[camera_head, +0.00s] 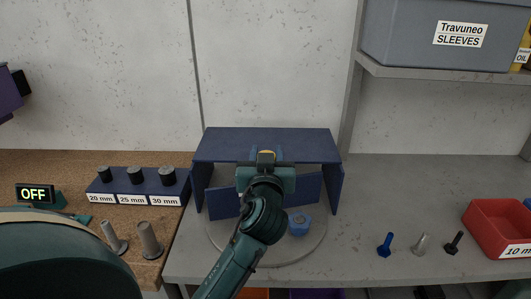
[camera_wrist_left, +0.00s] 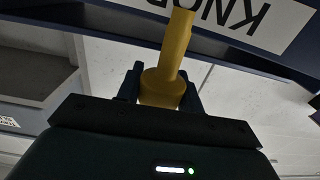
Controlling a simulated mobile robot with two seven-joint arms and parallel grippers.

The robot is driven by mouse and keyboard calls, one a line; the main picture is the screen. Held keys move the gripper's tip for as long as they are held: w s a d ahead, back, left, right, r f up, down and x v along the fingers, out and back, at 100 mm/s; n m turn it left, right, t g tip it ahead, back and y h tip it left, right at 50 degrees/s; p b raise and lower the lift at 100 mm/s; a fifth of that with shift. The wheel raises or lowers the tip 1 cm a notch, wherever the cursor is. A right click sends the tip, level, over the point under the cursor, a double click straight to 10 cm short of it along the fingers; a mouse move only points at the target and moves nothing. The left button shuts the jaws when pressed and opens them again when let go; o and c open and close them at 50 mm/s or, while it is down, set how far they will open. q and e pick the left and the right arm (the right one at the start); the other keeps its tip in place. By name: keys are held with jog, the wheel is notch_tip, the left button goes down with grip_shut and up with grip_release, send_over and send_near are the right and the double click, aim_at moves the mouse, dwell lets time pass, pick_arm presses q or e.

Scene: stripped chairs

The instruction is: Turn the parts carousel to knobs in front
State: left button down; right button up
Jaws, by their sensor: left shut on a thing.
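The parts carousel has a round grey disc (camera_head: 300,252) with dark blue dividers (camera_head: 307,189) on it, under a blue hood (camera_head: 225,146). A blue hex nut (camera_head: 299,222) sits in the disc's front section. My left gripper (camera_head: 266,160) reaches in at the middle, in front of the hood. In the wrist view it (camera_wrist_left: 160,88) is shut on a yellow peg (camera_wrist_left: 175,50). Behind the peg is a dark blue panel with a white label (camera_wrist_left: 250,18), upside down, reading "KNO" in part. My arm hides the middle of the carousel. My right gripper is not in view.
At right lie a blue, a grey and a black bolt, beside a red bin (camera_head: 497,228). A shelf (camera_head: 440,72) with a grey box hangs above.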

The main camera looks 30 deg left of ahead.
pick_arm(q)
jog(key=shift+r+m+t+h+p, duration=0.25)
jog(key=shift+m+t+h+p, duration=0.25)
jog(key=shift+m+h, duration=0.3)
jog(key=shift+d+h+p, duration=0.1)
jog(key=shift+h+p, duration=0.2)
jog(key=shift+h, duration=0.3)
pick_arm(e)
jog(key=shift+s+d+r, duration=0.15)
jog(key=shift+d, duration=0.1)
pick_arm(q)
jog(key=shift+m+t+h, duration=0.3)
jog(key=shift+m, duration=0.1)
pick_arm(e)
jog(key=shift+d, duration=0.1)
pick_arm(q)
jog(key=shift+h+p, duration=0.3)
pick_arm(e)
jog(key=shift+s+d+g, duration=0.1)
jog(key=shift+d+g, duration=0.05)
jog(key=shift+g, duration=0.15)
pick_arm(q)
jog(key=shift+w+d+m, duration=0.1)
jog(key=shift+m, duration=0.2)
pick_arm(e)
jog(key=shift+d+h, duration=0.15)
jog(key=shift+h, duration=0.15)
